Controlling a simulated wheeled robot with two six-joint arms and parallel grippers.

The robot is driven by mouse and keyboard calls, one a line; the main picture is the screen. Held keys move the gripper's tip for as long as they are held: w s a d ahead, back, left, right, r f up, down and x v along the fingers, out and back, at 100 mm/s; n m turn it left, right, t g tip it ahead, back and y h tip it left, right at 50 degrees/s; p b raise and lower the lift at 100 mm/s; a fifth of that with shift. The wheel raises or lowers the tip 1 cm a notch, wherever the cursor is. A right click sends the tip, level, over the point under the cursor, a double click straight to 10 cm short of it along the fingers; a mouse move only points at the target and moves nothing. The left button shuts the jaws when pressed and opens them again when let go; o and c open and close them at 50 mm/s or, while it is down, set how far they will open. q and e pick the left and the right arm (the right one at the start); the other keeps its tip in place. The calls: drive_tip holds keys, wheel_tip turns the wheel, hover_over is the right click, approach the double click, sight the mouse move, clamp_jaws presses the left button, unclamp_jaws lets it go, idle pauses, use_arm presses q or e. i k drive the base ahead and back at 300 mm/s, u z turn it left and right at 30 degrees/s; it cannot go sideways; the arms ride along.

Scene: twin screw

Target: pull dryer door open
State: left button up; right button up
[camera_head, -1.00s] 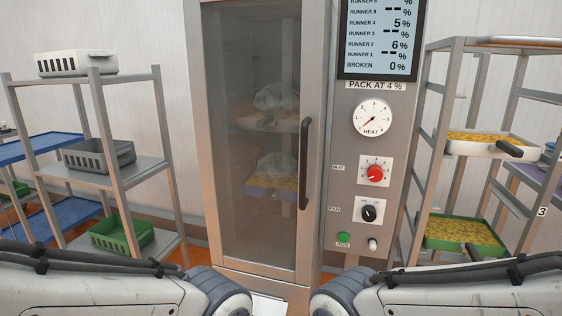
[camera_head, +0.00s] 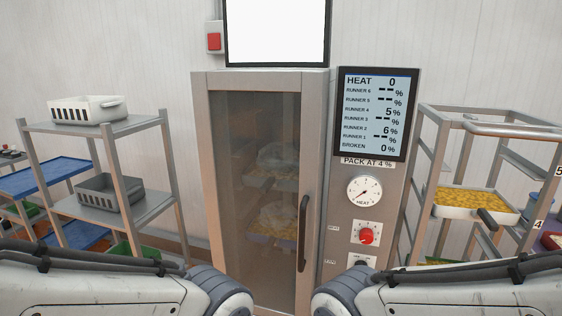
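The dryer door (camera_head: 225,175) is a tall glass panel in a metal frame at the middle of the head view. It looks shut. Its dark vertical handle (camera_head: 303,233) is on the right side of the door frame. Behind the glass are trays with clear plastic bags (camera_head: 275,220). My two arms come in from the lower left and lower right corners. Both of my grippers are outside the picture, so their state and their distance from the handle do not show.
The control panel (camera_head: 394,177) with display, gauge and red knob (camera_head: 366,236) stands right of the door. A metal shelf (camera_head: 150,123) with baskets is at left. A rack (camera_head: 436,150) holding a tray of yellow pieces (camera_head: 470,201) is at right.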

sight(314, 85)
drive_tip(key=u, duration=0.05)
drive_tip(key=k, duration=1.1)
drive_tip(key=z, duration=0.65)
drive_tip(key=i, duration=0.85)
drive_tip(key=u, duration=0.65)
